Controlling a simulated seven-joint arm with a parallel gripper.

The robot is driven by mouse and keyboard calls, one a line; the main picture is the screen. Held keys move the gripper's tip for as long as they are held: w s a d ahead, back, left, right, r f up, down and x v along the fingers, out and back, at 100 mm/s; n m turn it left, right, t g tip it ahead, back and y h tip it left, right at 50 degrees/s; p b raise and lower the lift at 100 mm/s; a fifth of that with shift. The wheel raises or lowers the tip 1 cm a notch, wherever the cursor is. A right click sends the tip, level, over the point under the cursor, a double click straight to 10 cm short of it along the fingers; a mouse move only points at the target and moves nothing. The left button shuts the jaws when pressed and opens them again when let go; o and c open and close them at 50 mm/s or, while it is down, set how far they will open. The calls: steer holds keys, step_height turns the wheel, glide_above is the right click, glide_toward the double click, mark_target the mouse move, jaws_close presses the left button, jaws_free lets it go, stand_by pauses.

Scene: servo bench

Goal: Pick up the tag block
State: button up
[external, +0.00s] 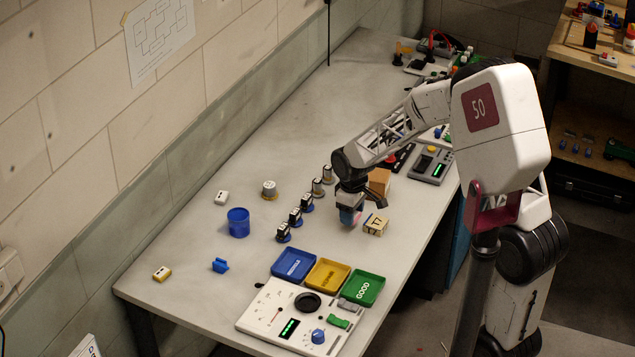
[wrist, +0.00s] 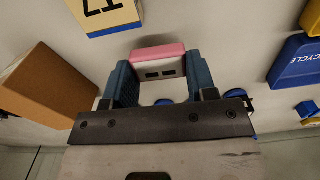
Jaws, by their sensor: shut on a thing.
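My gripper (external: 350,214) is low over the bench, right of the row of small cylinders. I cannot tell which one is the tag block.
A brown box (external: 379,182) stands close behind my gripper. Blue (external: 293,264), yellow (external: 327,275) and green (external: 363,288) trays lie in front, by a control panel (external: 270,308). A blue cup (external: 238,222) stands left.

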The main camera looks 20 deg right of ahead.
steer(key=s, duration=0.2)
steer(key=s+d, duration=0.1)
steer(key=s, duration=0.2)
steer(key=s+d, duration=0.1)
steer(key=s, duration=0.2)
steer(key=shift+s+d+r, duration=0.2)
steer(key=shift+s+r, duration=0.05)
steer(key=shift+r, duration=0.15)
stand_by(0.4)
steer(key=shift+s+d+r, duration=0.3)
steer(key=shift+s+d, duration=0.3)
steer(key=s+d+r, duration=0.2)
steer(key=s+d, duration=0.3)
steer(key=s, duration=0.2)
steer(key=shift+s+d+r+n, duration=0.25)
steer(key=shift+s+d+n, duration=0.05)
steer(key=shift+d+n, duration=0.1)
steer(key=shift+w, duration=0.15)
glide_above(375, 221)
steer(key=shift+f, duration=0.75)
